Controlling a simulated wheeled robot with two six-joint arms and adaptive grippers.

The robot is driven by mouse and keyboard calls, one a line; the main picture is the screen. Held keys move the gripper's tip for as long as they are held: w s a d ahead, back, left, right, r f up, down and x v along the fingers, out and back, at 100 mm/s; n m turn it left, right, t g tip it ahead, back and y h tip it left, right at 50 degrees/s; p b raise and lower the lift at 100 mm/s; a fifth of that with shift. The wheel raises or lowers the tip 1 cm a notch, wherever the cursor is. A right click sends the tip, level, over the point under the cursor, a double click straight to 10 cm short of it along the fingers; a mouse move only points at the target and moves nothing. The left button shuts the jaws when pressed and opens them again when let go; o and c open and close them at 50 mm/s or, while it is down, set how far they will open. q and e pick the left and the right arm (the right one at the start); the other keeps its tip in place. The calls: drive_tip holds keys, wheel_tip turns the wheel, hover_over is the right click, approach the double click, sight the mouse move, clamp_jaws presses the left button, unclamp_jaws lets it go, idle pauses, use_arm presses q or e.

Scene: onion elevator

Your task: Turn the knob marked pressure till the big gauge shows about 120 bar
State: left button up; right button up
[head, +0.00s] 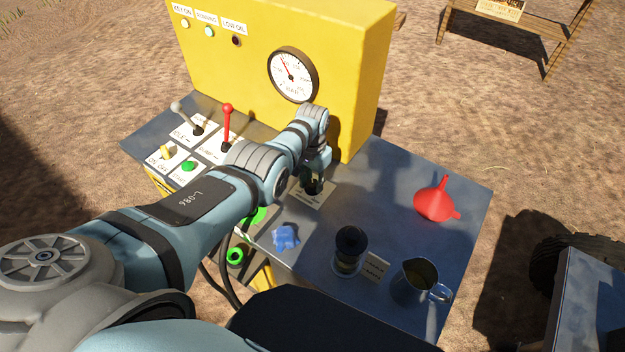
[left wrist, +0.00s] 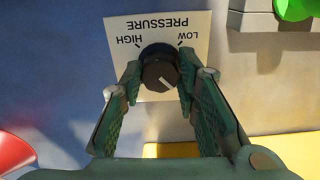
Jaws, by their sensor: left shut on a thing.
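The pressure knob (left wrist: 158,70) is black with a pale pointer line, on a white plate (left wrist: 121,25) marked PRESSURE, LOW and HIGH, upside down in the left wrist view. My left gripper (left wrist: 158,78) has its two green fingers on either side of the knob, shut on it. In the head view the left gripper (head: 315,184) reaches down to the panel at the knob, which it mostly hides. The big round gauge (head: 293,75) is on the yellow housing, its red needle pointing to the upper left; its numbers are too small to read surely. My right gripper is not in view.
A red lever (head: 227,122), a grey lever (head: 183,112) and a green button (head: 188,166) are on the left.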

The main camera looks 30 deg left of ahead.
sight(313, 183)
use_arm(q)
drive_tip(key=shift+m, duration=0.3)
drive_tip(key=o, duration=1.2)
drive_tip(key=shift+w+f, duration=0.1)
drive_tip(key=shift+c, duration=0.2)
wheel_tip(313, 183, up, 12)
